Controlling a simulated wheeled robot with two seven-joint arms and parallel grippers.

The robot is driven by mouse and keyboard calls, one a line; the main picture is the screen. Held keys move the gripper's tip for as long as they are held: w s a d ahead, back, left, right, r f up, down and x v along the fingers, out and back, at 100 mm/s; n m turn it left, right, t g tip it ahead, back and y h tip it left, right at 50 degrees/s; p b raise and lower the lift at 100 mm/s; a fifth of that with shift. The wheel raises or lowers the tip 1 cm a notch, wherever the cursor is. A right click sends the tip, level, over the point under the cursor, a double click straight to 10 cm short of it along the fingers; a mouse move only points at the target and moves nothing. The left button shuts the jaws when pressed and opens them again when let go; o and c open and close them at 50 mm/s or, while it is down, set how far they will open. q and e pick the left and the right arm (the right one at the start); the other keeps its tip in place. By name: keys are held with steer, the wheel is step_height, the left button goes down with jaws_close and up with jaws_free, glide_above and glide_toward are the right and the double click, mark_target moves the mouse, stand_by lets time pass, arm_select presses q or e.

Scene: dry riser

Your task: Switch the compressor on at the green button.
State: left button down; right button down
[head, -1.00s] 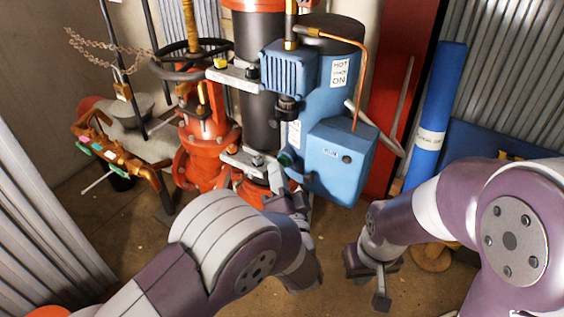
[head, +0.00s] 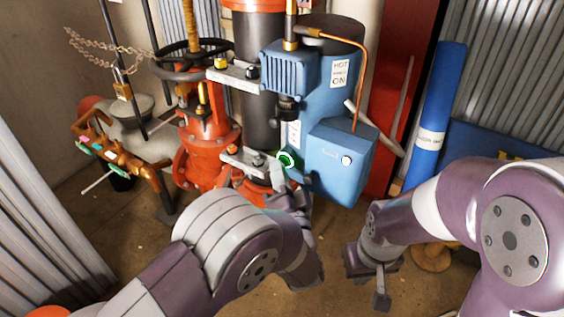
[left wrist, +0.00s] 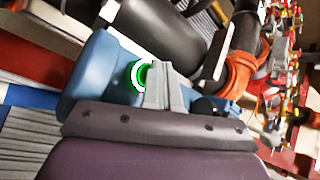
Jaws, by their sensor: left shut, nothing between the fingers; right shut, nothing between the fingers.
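The blue compressor (head: 335,165) stands at the centre, with a blue motor block and copper pipe above. Its green button (head: 286,160) sits on the side facing left, and its ring glows bright green and white. The button also shows in the left wrist view (left wrist: 141,76), right beside my left gripper's fingertips (left wrist: 164,72). My left gripper (head: 277,172) is shut and empty, its tips at or just below the button; contact cannot be told. My right gripper (head: 381,290) is shut and empty, low over the floor.
A red valve body (head: 205,150) with a black handwheel (head: 190,60) stands left of the compressor. A brass-coloured manifold (head: 125,155) is further left. A blue roll (head: 435,115) leans at the right by a red panel. Bare floor lies below.

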arm_select(q)
steer(key=shift+s+a+p, duration=0.35)
steer(key=shift+s+a, duration=0.2)
steer(key=shift+s, duration=0.2)
steer(key=s+a+p, duration=0.1)
steer(key=s, duration=0.1)
steer(key=s+a, duration=0.2)
steer(key=shift+p, duration=0.4)
